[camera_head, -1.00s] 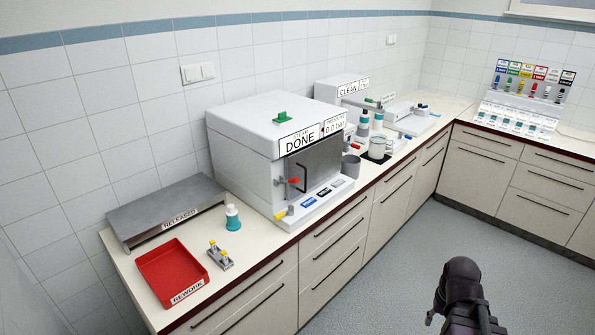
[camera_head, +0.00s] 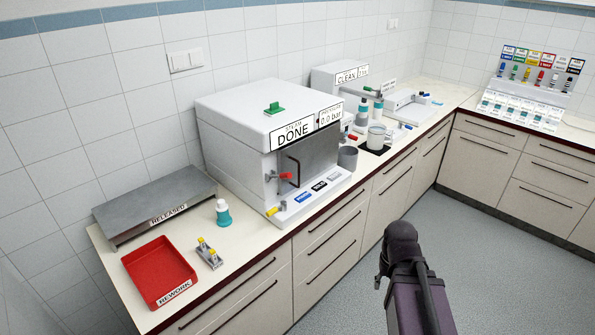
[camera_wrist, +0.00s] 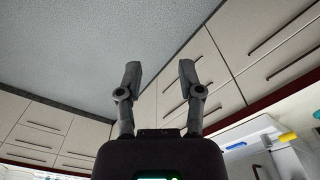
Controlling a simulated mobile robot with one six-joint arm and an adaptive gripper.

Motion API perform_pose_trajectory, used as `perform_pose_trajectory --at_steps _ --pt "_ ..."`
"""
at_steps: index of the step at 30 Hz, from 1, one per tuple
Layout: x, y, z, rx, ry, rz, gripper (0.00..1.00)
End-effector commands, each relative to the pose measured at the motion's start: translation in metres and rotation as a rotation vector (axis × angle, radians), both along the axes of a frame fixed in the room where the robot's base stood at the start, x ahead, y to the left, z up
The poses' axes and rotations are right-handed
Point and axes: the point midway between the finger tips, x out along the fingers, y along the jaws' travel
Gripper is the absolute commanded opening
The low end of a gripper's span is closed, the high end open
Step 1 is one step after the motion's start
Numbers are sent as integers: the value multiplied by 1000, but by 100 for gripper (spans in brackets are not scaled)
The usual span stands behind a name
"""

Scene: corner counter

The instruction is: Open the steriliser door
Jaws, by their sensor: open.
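The steriliser (camera_head: 240,125) is a white box on the counter with a "DONE" sign and a "0.0 bar" sign on its front. Its grey door (camera_head: 318,150) looks shut. A dark upright handle (camera_head: 294,172) and a red-tipped lever (camera_head: 284,176) are at the door's left side. In the wrist view my gripper (camera_wrist: 158,75) is open and empty, its two fingers apart over floor and drawer fronts. Part of the steriliser (camera_wrist: 290,160) shows at the lower right of that view. In the head view my arm is in front of the counter, apart from the steriliser; the fingers are hidden there.
A red REWORK tray (camera_head: 133,262), a grey RELEASED stand (camera_head: 127,223), a teal-white bottle (camera_head: 223,213) and a small yellow-topped rack (camera_head: 209,254) are left of the steriliser. A grey cup (camera_head: 348,158) stands at its right. The floor (camera_head: 480,270) is clear.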

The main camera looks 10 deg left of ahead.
Motion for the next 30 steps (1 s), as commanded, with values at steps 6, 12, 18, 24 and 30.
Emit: perform_pose_trajectory --at_steps 6,12,18,24,30 --pt "0 0 0 0 0 0 48" --pt "7 6 -3 27 -17 27 48" --pt "35 37 -12 138 -97 150 48" --pt "84 83 -17 324 -279 343 48" --pt "140 132 -8 496 -542 522 48"
